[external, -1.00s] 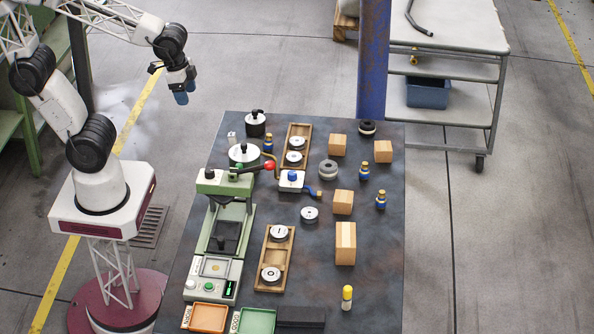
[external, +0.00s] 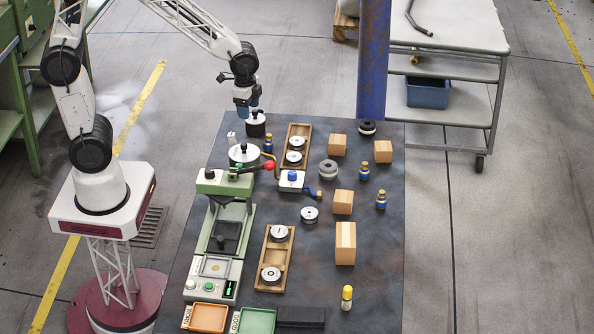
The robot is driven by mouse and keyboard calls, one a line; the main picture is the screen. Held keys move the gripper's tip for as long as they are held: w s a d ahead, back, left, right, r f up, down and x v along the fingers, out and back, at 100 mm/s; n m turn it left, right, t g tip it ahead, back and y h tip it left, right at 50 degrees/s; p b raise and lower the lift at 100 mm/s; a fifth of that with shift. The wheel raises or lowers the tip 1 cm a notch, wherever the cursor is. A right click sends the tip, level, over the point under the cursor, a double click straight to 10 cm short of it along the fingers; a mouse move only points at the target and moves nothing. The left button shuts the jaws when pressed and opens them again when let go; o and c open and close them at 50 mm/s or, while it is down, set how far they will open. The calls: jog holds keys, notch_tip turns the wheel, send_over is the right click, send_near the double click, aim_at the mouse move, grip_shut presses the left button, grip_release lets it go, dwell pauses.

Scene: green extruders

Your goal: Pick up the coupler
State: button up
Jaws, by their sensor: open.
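No piece is clearly recognisable as the coupler. Round candidates are a grey ring (external: 328,170), a dark ring with a light band (external: 367,128) at the far edge, and a loose silver disc (external: 310,214) near the middle.
A green press with a red-knobbed lever (external: 225,225) stands at the left. Two wooden trays hold silver discs (external: 279,232). A blue post (external: 373,60) rises behind the table.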

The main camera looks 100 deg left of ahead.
jog(key=m, duration=0.1)
send_near(268, 138)
jog(key=shift+g, duration=0.4)
jog(key=f, duration=0.1)
jog(key=a+f, duration=0.1)
jog(key=f, duration=0.3)
jog(key=shift+w+a+f, duration=0.1)
jog(key=shift+w+a, duration=0.1)
jog(key=shift+a, duration=0.05)
jog(key=shift+f, duration=1.3)
jog(key=shift+f, duration=0.1)
jog(key=shift+d+f, duration=0.2)
jog(key=shift+f, duration=2.3)
jog(key=shift+c, duration=0.2)
jog(key=c, duration=1)
jog(key=shift+c, duration=0.2)
jog(key=shift+r, duration=0.2)
